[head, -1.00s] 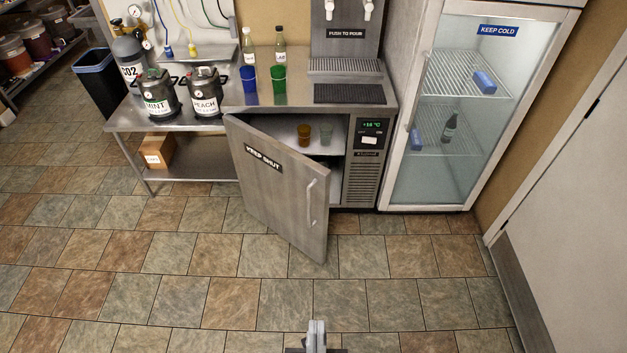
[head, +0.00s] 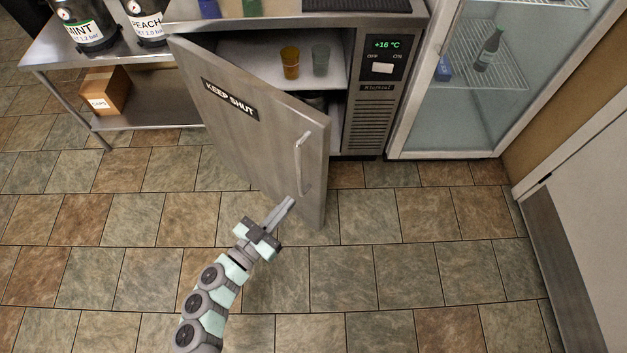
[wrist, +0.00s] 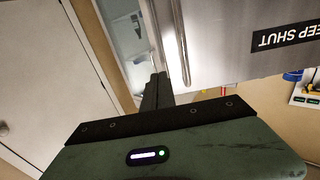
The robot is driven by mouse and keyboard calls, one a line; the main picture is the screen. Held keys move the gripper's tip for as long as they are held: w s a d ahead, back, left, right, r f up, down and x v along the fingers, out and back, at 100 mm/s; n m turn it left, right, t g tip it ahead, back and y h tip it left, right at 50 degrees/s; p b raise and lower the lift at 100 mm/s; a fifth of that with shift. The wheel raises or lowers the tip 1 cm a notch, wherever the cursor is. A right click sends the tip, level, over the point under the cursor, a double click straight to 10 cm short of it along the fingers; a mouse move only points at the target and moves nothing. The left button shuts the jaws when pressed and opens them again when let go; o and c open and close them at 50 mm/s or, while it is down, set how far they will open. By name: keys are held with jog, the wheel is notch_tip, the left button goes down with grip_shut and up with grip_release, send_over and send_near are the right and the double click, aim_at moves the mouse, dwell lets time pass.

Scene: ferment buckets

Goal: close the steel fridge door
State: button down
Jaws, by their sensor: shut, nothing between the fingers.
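The steel fridge door (head: 250,130), with a KEEP SHUT label, stands ajar, hinged at its left and swung out over the floor. Its vertical handle (head: 301,164) is near the free right edge. My gripper (head: 290,201) is shut and empty, in front of the door's outer face by the lower end of the handle. In the wrist view the gripper's fingers (wrist: 156,92) appear close beside the handle (wrist: 170,40); I cannot tell whether they touch. The fridge interior (head: 260,68) shows behind the door, with an amber cup (head: 290,63) and a greenish cup (head: 320,60) on a shelf.
A control panel (head: 384,58) reading +16 °C is right of the opening. A glass-door cooler (head: 420,120) stands further right. A steel table (head: 60,75) with kegs and a cardboard box (head: 105,91) is at left. The tiled floor in front is clear.

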jog(key=f, duration=0.1)
jog(key=b, duration=0.1)
send_near(321, 160)
jog(key=x, duration=0.7)
